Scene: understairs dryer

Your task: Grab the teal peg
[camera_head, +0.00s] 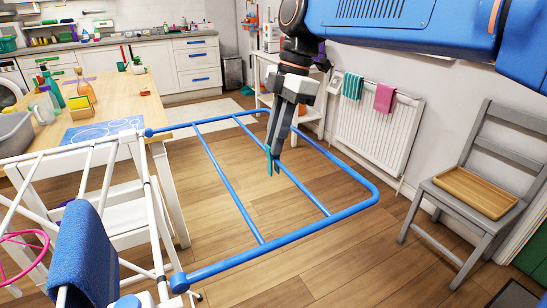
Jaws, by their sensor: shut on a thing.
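The teal peg (269,158) is a small, thin piece at the tips of my gripper (273,158). My gripper points down and is shut on it. The peg hangs upright, in the air, seen against the wooden floor and within the outline of the blue rack frame. My fingers hide part of the peg.
A blue-railed drying rack wing (290,240) spreads around and below my gripper. A wooden table (160,105) with bottles stands at the left. A grey chair (500,130) with a wooden tray (475,192) is at the right, near a white radiator (372,132).

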